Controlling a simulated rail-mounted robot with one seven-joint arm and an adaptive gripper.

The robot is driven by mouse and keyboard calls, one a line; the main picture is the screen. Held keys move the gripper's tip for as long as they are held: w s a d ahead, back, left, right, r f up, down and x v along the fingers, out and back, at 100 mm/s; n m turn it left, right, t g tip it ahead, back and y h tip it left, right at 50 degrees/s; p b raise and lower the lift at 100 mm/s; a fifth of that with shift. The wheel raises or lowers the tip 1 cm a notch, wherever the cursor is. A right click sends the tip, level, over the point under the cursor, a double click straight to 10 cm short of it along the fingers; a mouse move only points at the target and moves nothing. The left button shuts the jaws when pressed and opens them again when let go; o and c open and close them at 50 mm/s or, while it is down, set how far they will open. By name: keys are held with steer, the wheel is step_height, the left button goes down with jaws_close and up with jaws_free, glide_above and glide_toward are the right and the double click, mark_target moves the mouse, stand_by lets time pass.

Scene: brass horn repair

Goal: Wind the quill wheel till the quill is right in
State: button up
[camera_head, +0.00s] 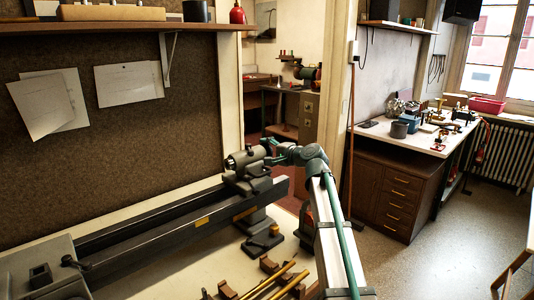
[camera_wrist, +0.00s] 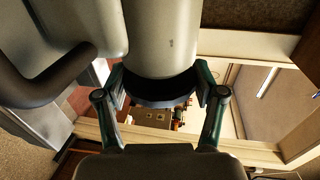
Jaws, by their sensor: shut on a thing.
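The tailstock (camera_head: 250,166) is a grey casting on the far end of the lathe bed, with its quill end (camera_head: 231,163) facing left along the bed. How far the quill sticks out is too small to tell. My gripper (camera_head: 271,149) is at the tailstock's right end, where the quill wheel sits. In the wrist view my gripper (camera_wrist: 160,96) has its green fingers on both sides of the dark rim of the quill wheel (camera_wrist: 160,88), shut on it. The pale tailstock barrel (camera_wrist: 160,40) is behind the wheel. The wheel's far side is hidden.
The dark lathe bed (camera_head: 170,228) runs to the headstock (camera_head: 45,275) at lower left. Brass tubes (camera_head: 272,284) and blocks lie on the bench in front. A shelf (camera_head: 100,27) hangs above on the left wall. A dark curved bar (camera_wrist: 45,85) is left of my fingers.

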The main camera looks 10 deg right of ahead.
steer(key=o, duration=1.1)
steer(key=shift+o, duration=0.2)
steer(key=v, duration=1.2)
